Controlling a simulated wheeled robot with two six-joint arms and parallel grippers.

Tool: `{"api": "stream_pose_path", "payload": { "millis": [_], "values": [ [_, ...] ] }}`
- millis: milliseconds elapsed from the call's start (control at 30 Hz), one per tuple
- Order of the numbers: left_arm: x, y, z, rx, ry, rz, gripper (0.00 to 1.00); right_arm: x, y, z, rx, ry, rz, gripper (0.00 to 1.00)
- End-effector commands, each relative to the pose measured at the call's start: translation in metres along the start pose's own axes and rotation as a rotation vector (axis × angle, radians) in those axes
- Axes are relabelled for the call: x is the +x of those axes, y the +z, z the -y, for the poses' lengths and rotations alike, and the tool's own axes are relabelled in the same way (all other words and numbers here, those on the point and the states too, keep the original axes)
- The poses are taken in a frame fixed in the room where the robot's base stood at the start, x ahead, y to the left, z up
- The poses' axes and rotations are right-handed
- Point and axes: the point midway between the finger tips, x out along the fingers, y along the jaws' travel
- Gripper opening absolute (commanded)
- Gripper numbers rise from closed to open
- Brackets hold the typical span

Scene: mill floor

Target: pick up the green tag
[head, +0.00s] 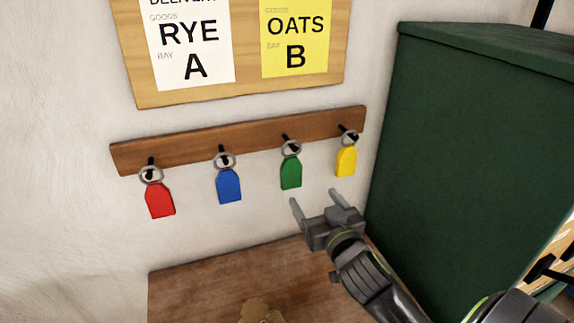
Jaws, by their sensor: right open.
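The green tag (291,173) hangs by a metal ring from a black hook on the wooden wall rail (240,138). It is third from the left in the row of tags. My right gripper (316,203) comes in from the lower right, with its two fingers apart and nothing between them. It is below and slightly right of the green tag and does not touch it. My left gripper is not in view.
A red tag (159,200) and a blue tag (228,185) hang left of the green one, and a yellow tag (346,161) hangs right. A dark green cabinet (460,130) stands at the right. A wooden surface (200,286) lies below, with a tan object (258,311) at its front.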

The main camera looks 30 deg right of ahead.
Motion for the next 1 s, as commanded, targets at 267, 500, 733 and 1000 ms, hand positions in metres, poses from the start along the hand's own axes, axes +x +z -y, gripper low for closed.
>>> {"api": "stream_pose_path", "payload": {
  "millis": [267,500,733,1000],
  "values": [
    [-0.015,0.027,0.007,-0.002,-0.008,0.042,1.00,0.053,-0.002,0.000,0.000,0.000,0.001,0.75],
    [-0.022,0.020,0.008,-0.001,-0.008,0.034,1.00,0.093,-0.002,0.000,0.000,0.001,0.002,0.75],
    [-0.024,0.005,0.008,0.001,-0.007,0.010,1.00,0.109,0.000,0.000,0.000,0.001,0.002,0.75],
    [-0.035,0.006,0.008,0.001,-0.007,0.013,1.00,0.133,0.000,0.004,0.000,0.001,0.002,0.75]
  ]
}}
